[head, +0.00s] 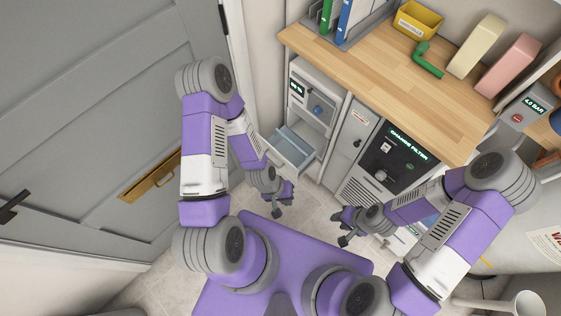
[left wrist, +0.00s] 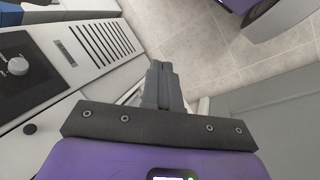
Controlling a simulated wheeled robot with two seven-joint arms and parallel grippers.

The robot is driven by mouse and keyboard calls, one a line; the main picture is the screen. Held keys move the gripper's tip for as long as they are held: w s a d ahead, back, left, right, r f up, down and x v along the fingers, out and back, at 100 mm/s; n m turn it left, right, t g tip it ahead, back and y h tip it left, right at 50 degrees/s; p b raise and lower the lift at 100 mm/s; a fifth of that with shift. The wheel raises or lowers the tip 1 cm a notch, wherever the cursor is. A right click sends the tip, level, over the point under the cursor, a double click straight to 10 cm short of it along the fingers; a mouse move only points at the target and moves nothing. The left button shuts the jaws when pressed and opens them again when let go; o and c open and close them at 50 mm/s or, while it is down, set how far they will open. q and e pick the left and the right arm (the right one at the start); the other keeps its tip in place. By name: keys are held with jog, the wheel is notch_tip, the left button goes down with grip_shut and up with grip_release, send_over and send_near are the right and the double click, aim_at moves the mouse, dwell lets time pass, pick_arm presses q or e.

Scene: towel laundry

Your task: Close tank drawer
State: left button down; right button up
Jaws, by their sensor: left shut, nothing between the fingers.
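The tank drawer (head: 291,150), a pale box with a bluish inside, stands pulled out from the white cabinet unit, low at the left of the counter. My left gripper (head: 284,202) is in front of and below the drawer in the head view, apart from it. In the left wrist view its fingers (left wrist: 163,85) are together with nothing between them. My right gripper (head: 343,227) hangs over the floor further right, away from the drawer. Its fingers are too small to tell whether they are open. My left forearm and wrist partly hide the drawer's left side.
A wooden counter (head: 395,75) holds a yellow bin (head: 418,20), binders and a green object (head: 428,60). A dark control panel (head: 388,160) is below it. A grey door (head: 90,120) with a brass handle is at left. Some tiled floor (head: 312,205) is clear between the grippers.

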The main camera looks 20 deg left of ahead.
pick_arm(q)
jog(key=w+a+f+n+t+b, duration=0.1)
jog(key=w+a+f+n+t, duration=0.15)
jog(key=a+n, duration=0.55)
jog(key=w+a+f+n+t+y, duration=0.1)
jog(key=w+a+f+n+t, duration=0.3)
jog(key=n, duration=0.6)
jog(key=a+f+n+b, duration=0.1)
jog(key=a+f+n, duration=0.1)
jog(key=a+n, duration=0.65)
jog(key=w+r+b+x, duration=0.2)
jog(key=b+x, duration=0.3)
jog(key=x, duration=0.8)
jog(key=shift+d, duration=0.4)
jog(key=shift+w+n, duration=0.15)
jog(key=shift+n, duration=0.1)
